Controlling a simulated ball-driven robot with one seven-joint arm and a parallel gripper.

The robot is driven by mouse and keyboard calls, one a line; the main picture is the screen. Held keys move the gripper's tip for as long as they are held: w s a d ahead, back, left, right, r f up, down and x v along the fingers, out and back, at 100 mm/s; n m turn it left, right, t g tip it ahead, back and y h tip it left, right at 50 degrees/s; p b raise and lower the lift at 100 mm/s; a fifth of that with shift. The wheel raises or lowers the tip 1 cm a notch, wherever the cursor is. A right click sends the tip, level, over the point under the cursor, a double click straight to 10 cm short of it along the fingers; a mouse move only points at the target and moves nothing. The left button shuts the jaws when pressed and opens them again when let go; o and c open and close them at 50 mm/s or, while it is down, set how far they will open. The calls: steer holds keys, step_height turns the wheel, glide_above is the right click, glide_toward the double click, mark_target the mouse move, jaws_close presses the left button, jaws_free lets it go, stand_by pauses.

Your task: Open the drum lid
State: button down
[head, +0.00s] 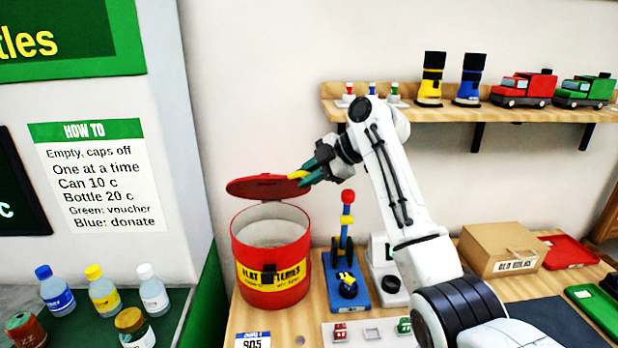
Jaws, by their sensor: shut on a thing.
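The red drum (258,292) stands on the wooden counter in the head view, with a yellow battery label and a dark latch on its front. Its mouth is uncovered and the pale inside shows. The dark red lid (262,188) is raised above the drum's back rim; whether a hinge joins them I cannot tell. My gripper (301,175) is at the lid's right edge, its dark fingers shut around a yellow part there, seemingly the lid's grip. The fingers partly hide this contact.
Right of the drum is a blue stand (345,283) with a red-topped post. A cardboard box (500,250) and red tray (568,252) lie farther right. A shelf (520,114) with toys is above. Several bottles (103,290) stand on the green surface at left.

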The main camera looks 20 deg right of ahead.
steer(key=shift+w+d+r+p, duration=0.15)
steer(key=shift+w+r+p, duration=0.15)
steer(key=shift+w+r, duration=0.1)
steer(key=c, duration=1.2)
jaws_free()
steer(key=shift+f, duration=0.1)
steer(key=shift+s+d+b, duration=0.1)
steer(key=shift+d+b, duration=0.15)
steer(key=shift+b, duration=0.2)
steer(key=s+d+b, duration=0.3)
steer(key=s+d, duration=0.5)
steer(key=d, duration=0.1)
steer(key=shift+s+r+b, duration=0.15)
steer(key=shift+r+b, duration=0.25)
steer(key=shift+d, duration=0.1)
